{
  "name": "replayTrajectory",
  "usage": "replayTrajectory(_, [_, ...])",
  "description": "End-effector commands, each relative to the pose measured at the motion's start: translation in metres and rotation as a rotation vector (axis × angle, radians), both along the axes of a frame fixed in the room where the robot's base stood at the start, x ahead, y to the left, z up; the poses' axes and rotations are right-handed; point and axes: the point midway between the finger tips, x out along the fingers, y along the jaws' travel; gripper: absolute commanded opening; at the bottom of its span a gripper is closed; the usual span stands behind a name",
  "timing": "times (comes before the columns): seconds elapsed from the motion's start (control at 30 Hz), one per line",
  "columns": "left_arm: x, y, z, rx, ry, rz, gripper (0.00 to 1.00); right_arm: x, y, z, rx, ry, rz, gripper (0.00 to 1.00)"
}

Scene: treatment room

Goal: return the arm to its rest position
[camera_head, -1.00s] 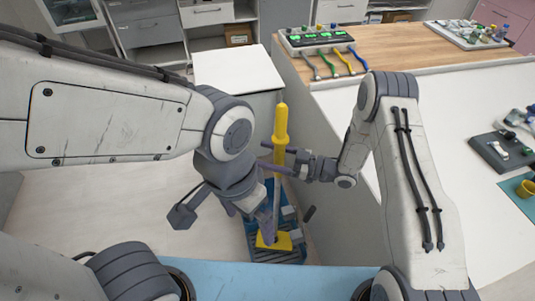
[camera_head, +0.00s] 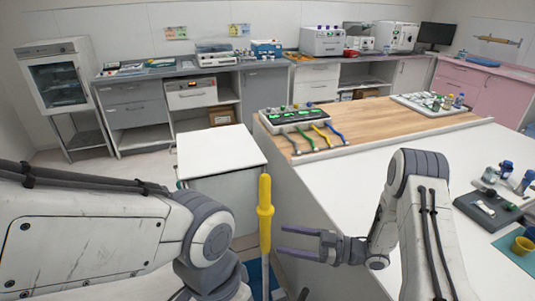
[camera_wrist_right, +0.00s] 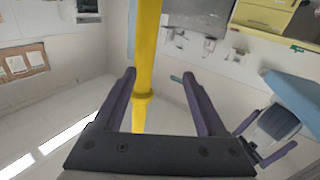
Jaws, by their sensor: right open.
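An upright yellow pole (camera_head: 265,200) with a thicker grip stands in the lower middle of the head view; its lower end is out of frame. My right gripper (camera_head: 284,241) is open and empty, its purple fingers pointing left, with the tips just right of the pole. In the right wrist view the pole (camera_wrist_right: 145,60) shows between the spread fingers of the right gripper (camera_wrist_right: 165,85), not clamped. My left arm (camera_head: 90,235) fills the lower left of the head view, its gripper below the frame. My left gripper (camera_wrist_right: 258,137) appears in the right wrist view, its purple fingers apart.
A white-topped counter (camera_head: 350,185) with a wooden section (camera_head: 370,122) stands right of the pole, below and beside my right arm. A white-topped cabinet (camera_head: 218,148) stands behind the pole. Open floor (camera_head: 120,165) lies to the left.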

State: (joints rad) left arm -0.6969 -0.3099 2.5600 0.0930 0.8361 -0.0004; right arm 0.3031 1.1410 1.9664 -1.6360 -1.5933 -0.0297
Motion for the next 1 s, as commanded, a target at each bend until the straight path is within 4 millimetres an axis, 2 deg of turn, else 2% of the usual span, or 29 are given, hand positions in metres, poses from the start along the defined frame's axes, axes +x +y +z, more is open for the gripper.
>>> replayTrajectory(0.17, [0.0,0.0,0.0,0.0,0.0,0.0,0.98,0.054,-0.007,0.004,-0.288,0.005,-0.226,0.74])
replayTrajectory(0.2, [0.0,0.0,0.0,0.0,0.0,0.0,0.98,0.067,-0.015,0.007,-0.369,0.024,-0.304,0.74])
replayTrajectory(0.3, [0.0,0.0,0.0,0.0,0.0,0.0,0.98,0.089,-0.043,0.015,-0.557,0.103,-0.511,0.74])
replayTrajectory(0.4, [0.0,0.0,0.0,0.0,0.0,0.0,0.98,0.087,-0.077,0.029,-0.705,0.233,-0.714,0.74])
replayTrajectory(0.47, [0.0,0.0,0.0,0.0,0.0,0.0,0.98,0.075,-0.096,0.037,-0.771,0.332,-0.827,0.74])
replayTrajectory(0.53, [0.0,0.0,0.0,0.0,0.0,0.0,0.98,0.051,-0.113,0.045,-0.826,0.462,-0.937,0.74])
replayTrajectory(0.6, [0.0,0.0,0.0,0.0,0.0,0.0,0.98,0.023,-0.124,0.051,-0.858,0.597,-1.022,0.74])
replayTrajectory(0.7, [0.0,0.0,0.0,0.0,0.0,0.0,0.98,-0.02,-0.129,0.058,-0.877,0.779,-1.098,0.74])
replayTrajectory(0.8, [0.0,0.0,0.0,0.0,0.0,0.0,0.98,-0.064,-0.125,0.063,-0.876,0.952,-1.141,0.74])
replayTrajectory(0.93, [0.0,0.0,0.0,0.0,0.0,0.0,0.98,-0.12,-0.109,0.069,-0.852,1.176,-1.151,0.74])
replayTrajectory(1.0, [0.0,0.0,0.0,0.0,0.0,0.0,0.98,-0.129,-0.086,0.075,-0.898,1.158,-1.079,0.74])
